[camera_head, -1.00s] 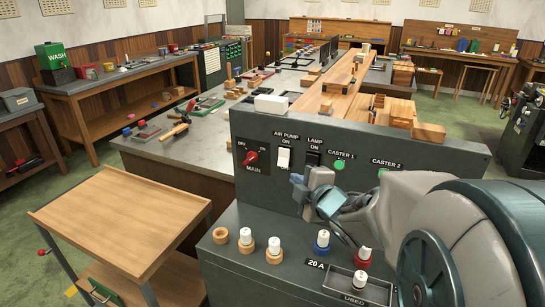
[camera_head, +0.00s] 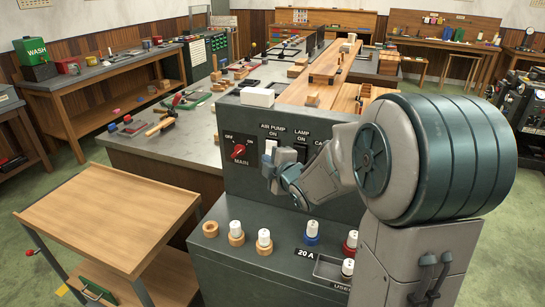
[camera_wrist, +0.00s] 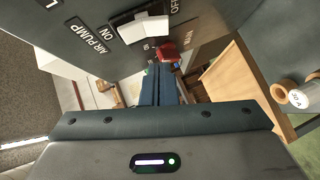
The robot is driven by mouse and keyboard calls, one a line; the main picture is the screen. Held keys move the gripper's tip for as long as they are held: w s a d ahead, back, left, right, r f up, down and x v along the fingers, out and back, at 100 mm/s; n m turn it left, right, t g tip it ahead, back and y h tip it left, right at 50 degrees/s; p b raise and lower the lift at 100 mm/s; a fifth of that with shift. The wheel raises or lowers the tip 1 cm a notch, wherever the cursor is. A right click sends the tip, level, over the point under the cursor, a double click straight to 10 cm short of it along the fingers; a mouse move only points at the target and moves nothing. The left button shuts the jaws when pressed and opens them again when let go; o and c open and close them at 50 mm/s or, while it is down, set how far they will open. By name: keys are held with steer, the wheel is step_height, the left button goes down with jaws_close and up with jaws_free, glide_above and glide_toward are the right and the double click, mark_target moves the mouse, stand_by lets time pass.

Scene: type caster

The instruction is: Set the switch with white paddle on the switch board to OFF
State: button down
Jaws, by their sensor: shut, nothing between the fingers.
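The switch with the white paddle (camera_head: 270,147) is on the upright face of the grey switch board (camera_head: 240,122), under the label AIR PUMP ON. My gripper (camera_head: 268,166) is at the paddle's lower part and hides its lower end in the head view. In the wrist view the white paddle (camera_wrist: 146,29) sits in a black frame between the ON and OFF labels. My gripper's fingers (camera_wrist: 160,72) are shut and empty, just beside the paddle there. Contact cannot be told. I cannot tell clearly which way the paddle is tipped.
The red MAIN knob (camera_head: 239,151) is left of the switch, and the LAMP switch (camera_head: 301,153) is right of it. Several white-topped fuses (camera_head: 264,237) stand on the ledge below. A wooden cart (camera_head: 110,215) stands at left. A white box (camera_head: 257,97) lies on top of the board.

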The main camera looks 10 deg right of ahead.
steer(key=shift+w+d+f+p, duration=0.35)
steer(key=shift+w+d, duration=0.2)
steer(key=shift+w, duration=0.25)
steer(key=shift+w+d+f+p, duration=0.35)
steer(key=shift+w+d, duration=0.15)
steer(key=shift+w, duration=0.3)
steer(key=b, duration=0.3)
steer(key=shift+w+d+f, duration=0.1)
steer(key=shift+w+f, duration=0.05)
steer(key=b, duration=0.5)
glide_toward(269, 154)
steer(key=s+a+f, duration=0.1)
steer(key=s+f, duration=0.1)
steer(key=s, duration=0.5)
steer(key=shift+a+f, duration=0.15)
steer(key=shift+a, duration=0.25)
